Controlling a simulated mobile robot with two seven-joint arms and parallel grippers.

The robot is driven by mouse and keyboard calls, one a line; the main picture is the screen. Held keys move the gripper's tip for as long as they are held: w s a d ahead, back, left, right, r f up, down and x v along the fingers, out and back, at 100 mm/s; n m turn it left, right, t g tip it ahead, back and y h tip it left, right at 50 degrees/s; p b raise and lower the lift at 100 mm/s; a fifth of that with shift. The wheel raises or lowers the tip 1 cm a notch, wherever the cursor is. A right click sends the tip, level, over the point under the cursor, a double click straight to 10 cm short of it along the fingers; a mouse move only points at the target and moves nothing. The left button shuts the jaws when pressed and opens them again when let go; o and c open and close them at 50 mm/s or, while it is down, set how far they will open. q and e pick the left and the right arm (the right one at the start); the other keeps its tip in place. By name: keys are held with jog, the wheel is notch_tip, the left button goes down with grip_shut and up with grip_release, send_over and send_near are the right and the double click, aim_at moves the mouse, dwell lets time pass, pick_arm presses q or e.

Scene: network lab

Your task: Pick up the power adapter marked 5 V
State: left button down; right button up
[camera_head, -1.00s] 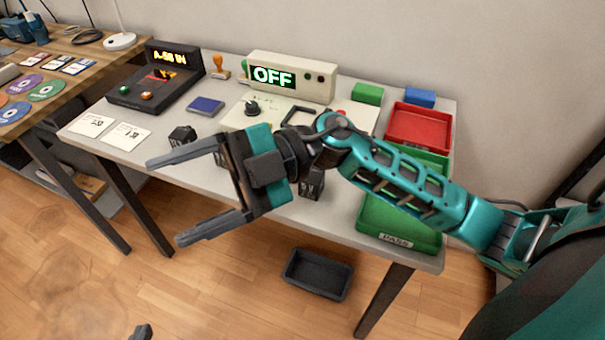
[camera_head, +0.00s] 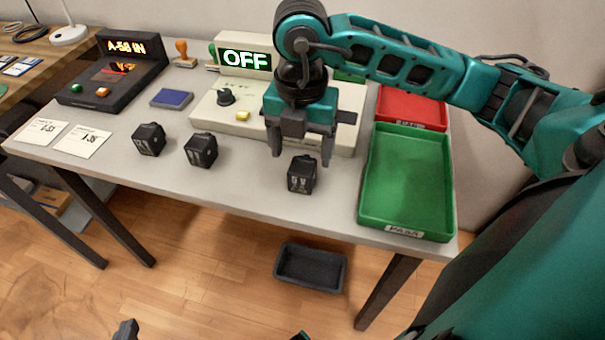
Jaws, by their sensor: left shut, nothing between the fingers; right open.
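Three black block-shaped power adapters stand on the grey table: a left one (camera_head: 149,139), a middle one (camera_head: 201,150) and a right one (camera_head: 302,177). Pale markings show on them, but they are too small to read, so I cannot tell which is marked 5 V. My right gripper (camera_head: 301,163) is open and points down at the right adapter. Its fingers appear on either side of the adapter's top; I cannot tell whether they touch it. Only a dark tip of my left gripper (camera_head: 125,331) shows at the bottom edge, low and away from the table; it is shut and empty.
A cream test unit (camera_head: 243,55) reading OFF stands behind, partly hidden by my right arm. A green tray (camera_head: 405,225) and red tray (camera_head: 411,112) are at right. A black display box (camera_head: 120,75), blue pad (camera_head: 171,99) and two cards (camera_head: 82,141) are at left. A dark bin (camera_head: 311,267) is on the floor.

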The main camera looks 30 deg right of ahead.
aim_at(302, 166)
notch_tip(302, 166, down, 7)
jog(key=shift+r+b, duration=0.2)
jog(key=shift+b, duration=0.45)
jog(key=shift+c, duration=0.2)
jog(key=shift+r, duration=0.1)
jog(key=c, duration=1.2)
jog(key=shift+r, duration=0.15)
